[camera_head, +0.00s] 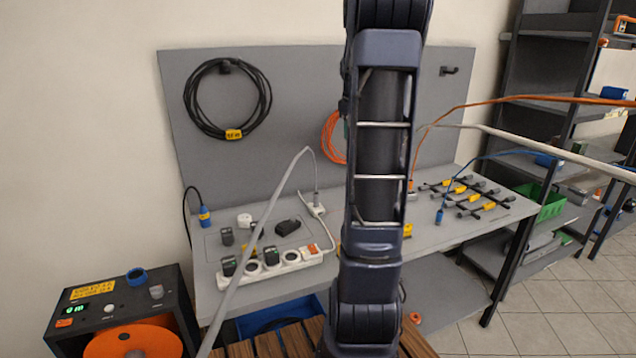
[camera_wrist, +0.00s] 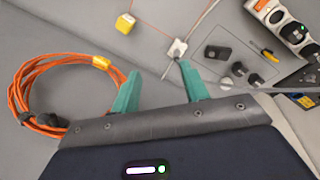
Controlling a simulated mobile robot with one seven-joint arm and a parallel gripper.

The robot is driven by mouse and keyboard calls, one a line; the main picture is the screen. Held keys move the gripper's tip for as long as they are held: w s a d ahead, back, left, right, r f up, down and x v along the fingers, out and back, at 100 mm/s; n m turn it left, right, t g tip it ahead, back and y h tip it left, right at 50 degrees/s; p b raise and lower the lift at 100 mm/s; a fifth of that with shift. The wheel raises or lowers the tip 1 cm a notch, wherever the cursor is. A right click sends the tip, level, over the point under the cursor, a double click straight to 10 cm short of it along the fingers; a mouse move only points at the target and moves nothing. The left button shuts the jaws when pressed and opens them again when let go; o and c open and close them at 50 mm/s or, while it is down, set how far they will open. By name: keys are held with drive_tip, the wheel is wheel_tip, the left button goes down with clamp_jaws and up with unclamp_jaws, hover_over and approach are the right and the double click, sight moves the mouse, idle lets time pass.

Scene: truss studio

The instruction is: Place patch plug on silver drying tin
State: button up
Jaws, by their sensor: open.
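No thing in these frames is plainly the patch plug. In the wrist view, a small white connector (camera_wrist: 177,47) with a thin grey cable and an orange line lies on the grey surface, just beyond my right fingertip. I cannot tell whether it is the plug. My gripper (camera_wrist: 157,82) is open, with its two teal fingers wide apart and no object seen between them. In the head view my own arm covers the middle of the bench and my gripper is hidden. I cannot make out a silver drying tin in either view.
The bench (camera_head: 448,236) holds a white power strip (camera_head: 290,263) and black-and-yellow connectors (camera_head: 465,188). A black cable coil (camera_head: 228,98) hangs on the backboard. A cable-reel box (camera_head: 90,290) stands at lower left.

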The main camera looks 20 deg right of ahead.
drive_tip(key=s+a+m+t, duration=0.2)
drive_tip(key=s+a+m, duration=0.4)
drive_tip(key=s+a, duration=1.4)
drive_tip(key=s+a+f+m, duration=0.2)
drive_tip(key=s+a+f, duration=0.1)
drive_tip(key=s, duration=0.5)
drive_tip(key=shift+a+t+y, duration=0.4)
drive_tip(key=shift+a, duration=0.2)
